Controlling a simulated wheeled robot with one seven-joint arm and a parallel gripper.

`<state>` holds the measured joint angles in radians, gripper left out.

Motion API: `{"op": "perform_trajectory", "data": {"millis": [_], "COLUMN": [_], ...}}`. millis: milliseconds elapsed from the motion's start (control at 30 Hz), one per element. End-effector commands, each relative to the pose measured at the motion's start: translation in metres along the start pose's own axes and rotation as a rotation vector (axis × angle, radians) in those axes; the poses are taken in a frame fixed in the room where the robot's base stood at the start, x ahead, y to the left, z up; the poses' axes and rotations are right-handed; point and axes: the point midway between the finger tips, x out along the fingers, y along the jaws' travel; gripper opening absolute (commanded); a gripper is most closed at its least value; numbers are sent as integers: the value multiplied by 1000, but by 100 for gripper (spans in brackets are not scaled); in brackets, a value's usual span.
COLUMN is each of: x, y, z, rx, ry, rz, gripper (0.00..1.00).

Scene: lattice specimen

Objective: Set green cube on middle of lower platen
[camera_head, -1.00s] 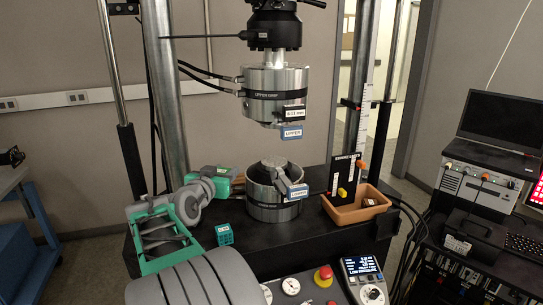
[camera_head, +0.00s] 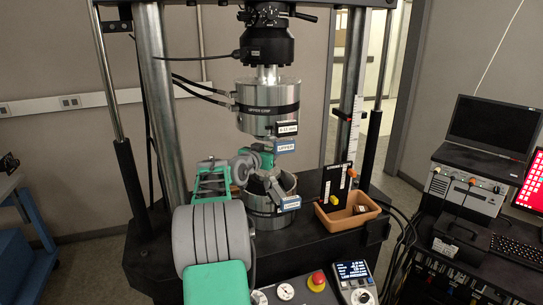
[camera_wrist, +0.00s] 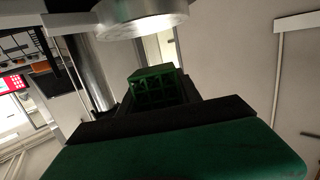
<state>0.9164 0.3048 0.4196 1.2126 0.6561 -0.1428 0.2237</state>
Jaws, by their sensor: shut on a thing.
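The green lattice cube (camera_wrist: 154,86) is between the fingers of my gripper (camera_wrist: 158,98) in the wrist view. My gripper is shut on it. In the head view my gripper (camera_head: 263,158) is in the gap between the upper grip and the lower platen, and the cube is hard to tell from the green gripper parts. The lower platen (camera_head: 278,222) is a round metal cylinder below, its top partly hidden by my gripper. In the wrist view, which seems upside down, a pale round face (camera_wrist: 145,18), likely this platen, lies apart from the cube.
The upper grip (camera_head: 262,100) hangs close above my gripper. An orange tray (camera_head: 345,220) and a black board with coloured knobs (camera_head: 334,190) stand right of the lower platen. Steel columns (camera_head: 165,105) flank the gap.

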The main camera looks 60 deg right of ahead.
Motion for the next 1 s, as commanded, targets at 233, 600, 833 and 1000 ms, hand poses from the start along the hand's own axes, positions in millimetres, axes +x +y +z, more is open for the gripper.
{"op": "perform_trajectory", "data": {"millis": [233,600,833,1000], "x": [11,12,12,12], "y": [0,0,0,0], "z": [29,38,37,37], "rx": [-4,0,-1,-1], "ry": [-3,1,0,0], "rz": [0,0,0,0], "gripper": [2,2,58,62]}}
